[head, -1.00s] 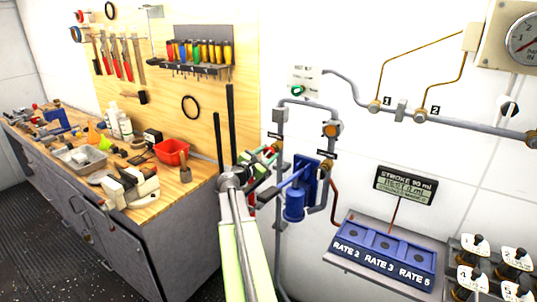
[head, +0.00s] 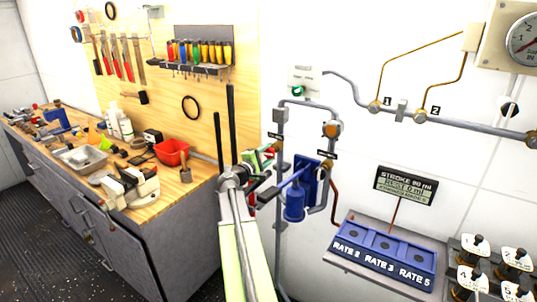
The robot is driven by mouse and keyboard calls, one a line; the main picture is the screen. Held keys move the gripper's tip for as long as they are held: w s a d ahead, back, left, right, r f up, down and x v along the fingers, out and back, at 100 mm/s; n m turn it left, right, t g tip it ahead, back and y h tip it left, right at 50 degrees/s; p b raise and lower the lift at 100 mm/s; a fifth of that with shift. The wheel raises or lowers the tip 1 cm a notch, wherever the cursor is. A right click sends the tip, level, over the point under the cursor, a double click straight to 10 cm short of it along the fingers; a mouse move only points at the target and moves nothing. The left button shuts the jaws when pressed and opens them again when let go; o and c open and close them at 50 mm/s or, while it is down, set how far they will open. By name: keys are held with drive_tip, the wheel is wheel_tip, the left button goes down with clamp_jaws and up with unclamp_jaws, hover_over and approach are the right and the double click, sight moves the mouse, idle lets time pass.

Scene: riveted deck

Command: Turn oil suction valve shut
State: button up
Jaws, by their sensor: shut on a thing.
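My gripper (head: 263,160) is at the left vertical pipe, beside the wall-mounted blue pump. It is shut on a small red valve handle (head: 270,150), which I take to be the oil suction valve. The jaws and my wrist cover much of the handle and valve body, so the handle's exact angle is hard to tell. A small dark label (head: 275,136) sits just above it, too small to read. The blue pump (head: 295,205) with its lever stands just right of my gripper. An orange-brown fitting (head: 332,130) is on the right pipe.
A workbench (head: 150,225) with a red bin (head: 173,152) and a vise (head: 130,188) stands left. A blue rate panel (head: 384,252) and a display (head: 405,186) are at right. A white plate with a green lamp (head: 298,91) is above the pipes.

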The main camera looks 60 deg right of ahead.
drive_tip(key=shift+s+f+m, duration=0.1)
drive_tip(key=shift+s+m, duration=0.05)
drive_tip(key=shift+m, duration=0.55)
drive_tip(key=o, duration=1.4)
